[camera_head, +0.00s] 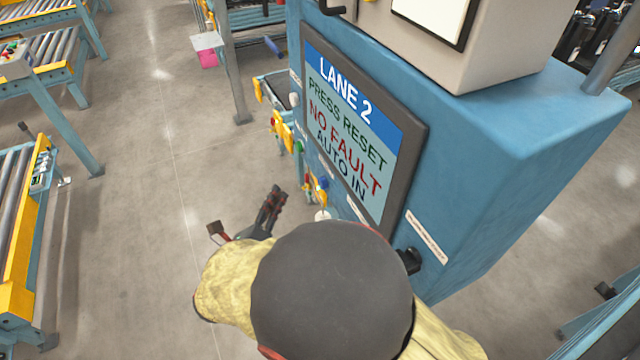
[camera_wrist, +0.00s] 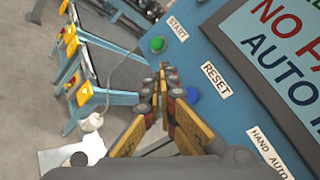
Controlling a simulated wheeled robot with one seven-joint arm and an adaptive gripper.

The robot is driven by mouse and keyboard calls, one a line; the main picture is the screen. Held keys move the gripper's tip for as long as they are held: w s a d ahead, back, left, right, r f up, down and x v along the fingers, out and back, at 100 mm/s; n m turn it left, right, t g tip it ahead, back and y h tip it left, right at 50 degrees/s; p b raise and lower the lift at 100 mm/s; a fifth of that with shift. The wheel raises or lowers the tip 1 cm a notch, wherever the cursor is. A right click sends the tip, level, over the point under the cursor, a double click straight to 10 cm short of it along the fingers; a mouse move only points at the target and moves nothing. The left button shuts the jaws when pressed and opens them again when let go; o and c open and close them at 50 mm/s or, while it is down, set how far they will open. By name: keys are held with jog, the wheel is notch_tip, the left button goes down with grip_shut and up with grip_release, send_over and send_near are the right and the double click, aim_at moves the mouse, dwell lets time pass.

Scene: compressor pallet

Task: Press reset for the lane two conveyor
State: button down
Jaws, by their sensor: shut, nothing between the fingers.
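The blue cabinet (camera_head: 500,150) carries a screen (camera_head: 352,130) reading "LANE 2, PRESS RESET, NO FAULT, AUTO IN". In the wrist view, a blue button (camera_wrist: 193,95) sits beside the RESET label (camera_wrist: 216,80). A green button (camera_wrist: 157,44) sits beside the START label (camera_wrist: 178,29). My gripper (camera_wrist: 163,72) is shut and empty; its fingers partly cover the area left of the blue button. In the head view, my gripper (camera_head: 274,195) is left of the cabinet face, with a visible gap. Contact with the blue button cannot be told.
A HAND AUTO label (camera_wrist: 268,150) lies below RESET, and a black knob (camera_head: 409,260) is low on the cabinet. Roller conveyors (camera_head: 20,215) stand at the left. A white fitting on a cable (camera_wrist: 91,122) hangs left of my fingers. Open floor (camera_head: 150,200) lies between.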

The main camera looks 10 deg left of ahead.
aim_at(322, 184)
jog(key=w+d, duration=0.3)
jog(key=d, duration=0.3)
jog(key=shift+w+b, duration=0.3)
jog(key=shift+w, duration=0.05)
jog(key=shift+d, duration=0.15)
dwell(1.1)
jog(key=shift+w+d, duration=0.2)
jog(key=shift+d, duration=0.15)
jog(key=shift+w+d+p, duration=0.3)
jog(key=shift+d, duration=0.15)
dwell(0.8)
jog(key=shift+a, duration=0.1)
jog(key=shift+s+a, duration=0.5)
jog(key=shift+a, duration=0.25)
